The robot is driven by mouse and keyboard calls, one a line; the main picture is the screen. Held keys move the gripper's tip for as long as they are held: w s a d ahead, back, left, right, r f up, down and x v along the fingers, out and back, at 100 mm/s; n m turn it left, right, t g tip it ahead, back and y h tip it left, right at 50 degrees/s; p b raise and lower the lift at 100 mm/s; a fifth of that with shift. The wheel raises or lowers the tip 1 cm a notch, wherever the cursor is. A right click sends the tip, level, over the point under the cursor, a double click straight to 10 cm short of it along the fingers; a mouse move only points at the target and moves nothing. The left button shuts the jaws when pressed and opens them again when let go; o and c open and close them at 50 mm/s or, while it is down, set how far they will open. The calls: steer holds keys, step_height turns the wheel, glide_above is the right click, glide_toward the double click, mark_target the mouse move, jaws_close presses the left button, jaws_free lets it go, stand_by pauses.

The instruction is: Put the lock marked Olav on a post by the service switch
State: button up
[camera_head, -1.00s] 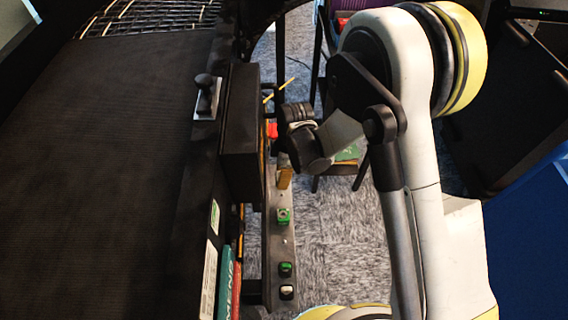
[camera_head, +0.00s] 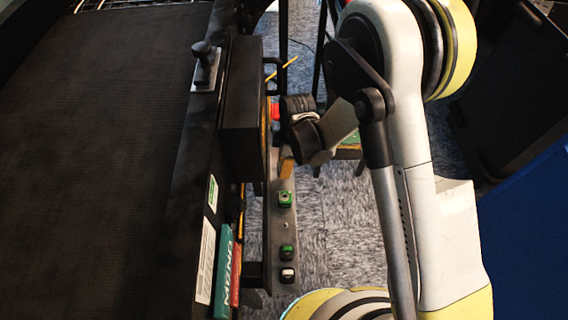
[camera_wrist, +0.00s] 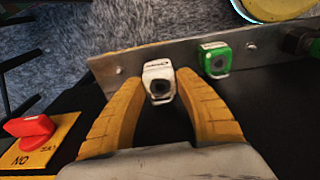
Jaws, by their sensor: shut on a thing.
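My gripper (camera_wrist: 160,92) has yellow fingers closed around a white lock (camera_wrist: 158,72), held in front of the metal rail (camera_wrist: 185,50). The writing on its face is too small to read. In the head view the finger (camera_head: 287,167) shows just beyond the green lock, and the held lock is hidden. The red service switch (camera_wrist: 28,126) sits on a yellow plate at the lower left of the wrist view. A bare post (camera_wrist: 118,71) is on the rail left of the held lock. A green lock (camera_wrist: 215,59) hangs to its right.
Farther along the rail are a second green lock (camera_head: 287,251) and a white one (camera_head: 287,273). A black box (camera_head: 242,110) stands beside the rail, next to the dark conveyor belt (camera_head: 95,150). A blue bin (camera_head: 530,235) is at right. Carpet is open between.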

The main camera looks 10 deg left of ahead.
steer(key=shift+f, duration=0.25)
stand_by(0.4)
steer(key=shift+f, duration=1.25)
steer(key=shift+f, duration=0.25)
steer(key=o, duration=1.3)
steer(key=shift+r, duration=0.15)
steer(key=r, duration=0.4)
steer(key=d+r, duration=0.1)
steer(key=r, duration=0.6)
steer(key=shift+w+d+r, duration=0.15)
steer(key=shift+d+r, duration=0.05)
steer(key=shift+r, duration=0.15)
